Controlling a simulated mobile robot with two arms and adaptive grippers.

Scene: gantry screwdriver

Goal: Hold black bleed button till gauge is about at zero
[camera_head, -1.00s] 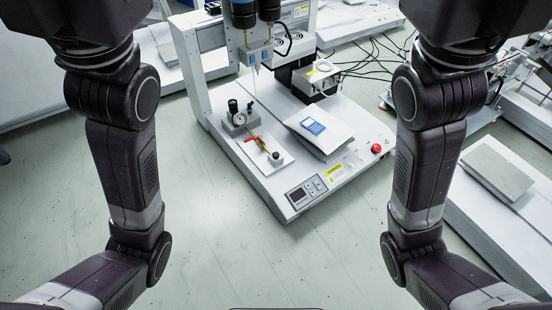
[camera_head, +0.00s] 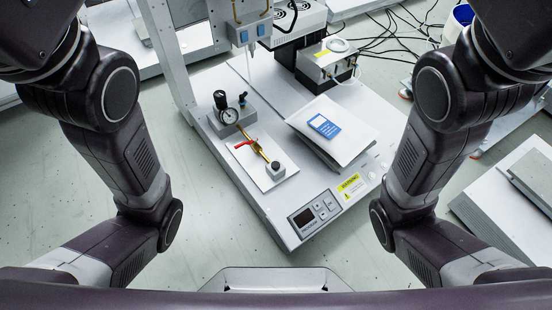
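The round white-faced gauge (camera_head: 229,116) stands on a grey block at the left of the white gantry machine. Its needle is too small to read. A black button (camera_head: 276,165) sits on a small grey block at the near end of a brass line, which has a red lever (camera_head: 243,145). Another black knob (camera_head: 220,97) rises just behind the gauge. I cannot tell for sure which one is the bleed button. Nothing of mine touches these parts. Both my arms come down at the sides, and neither gripper is in view.
The gantry machine's base (camera_head: 293,210) carries a control panel (camera_head: 315,212) at its front corner and a tilted white plate (camera_head: 335,140) with a blue-and-white card (camera_head: 324,125). Cables lie behind. Grey-topped slabs (camera_head: 505,205) are at the right. Open floor lies left.

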